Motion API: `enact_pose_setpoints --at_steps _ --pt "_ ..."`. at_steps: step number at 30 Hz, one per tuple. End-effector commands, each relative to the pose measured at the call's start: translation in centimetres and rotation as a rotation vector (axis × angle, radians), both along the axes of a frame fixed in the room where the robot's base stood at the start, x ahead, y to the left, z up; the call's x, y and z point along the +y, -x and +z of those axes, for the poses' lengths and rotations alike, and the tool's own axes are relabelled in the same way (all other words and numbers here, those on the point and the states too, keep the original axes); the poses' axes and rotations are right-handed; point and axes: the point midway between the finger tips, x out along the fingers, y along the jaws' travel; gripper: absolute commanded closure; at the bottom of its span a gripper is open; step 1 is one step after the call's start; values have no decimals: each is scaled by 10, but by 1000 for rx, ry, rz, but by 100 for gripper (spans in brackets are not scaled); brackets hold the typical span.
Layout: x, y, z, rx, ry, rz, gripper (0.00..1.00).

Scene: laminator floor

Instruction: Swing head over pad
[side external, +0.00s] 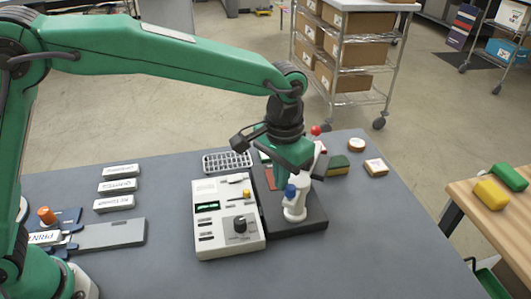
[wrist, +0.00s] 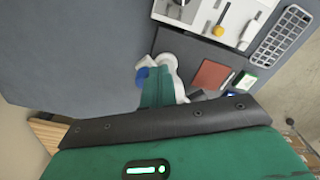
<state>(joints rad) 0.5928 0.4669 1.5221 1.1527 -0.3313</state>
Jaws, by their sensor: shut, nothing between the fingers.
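A white swing head on a post (side external: 295,212) with a blue knob (side external: 290,191) stands on a dark base plate (side external: 305,227). A reddish-brown pad (side external: 270,179) lies on the plate, partly behind my arm; it shows clearly in the wrist view (wrist: 211,74). The white head (wrist: 164,62) and blue knob (wrist: 143,76) appear left of the pad there, apart from it. My gripper (side external: 302,172) is shut and empty, pointing down close to the head. Its green finger (wrist: 156,88) overlaps the head in the wrist view; I cannot tell whether they touch.
A white control box (side external: 228,228) with knobs stands left of the plate, with a grid tray (side external: 227,162) behind. A green-and-yellow sponge (side external: 338,165) and small blocks (side external: 376,167) lie to the right. Labelled white blocks (side external: 117,186) lie left. The table's front middle is clear.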

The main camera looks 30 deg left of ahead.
Motion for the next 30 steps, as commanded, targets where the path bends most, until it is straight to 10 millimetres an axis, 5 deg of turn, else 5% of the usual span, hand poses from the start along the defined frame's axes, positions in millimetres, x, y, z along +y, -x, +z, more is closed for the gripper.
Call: enact_pose_setpoints --at_steps 30 --pt "-13 2 0 0 0 -1 100"
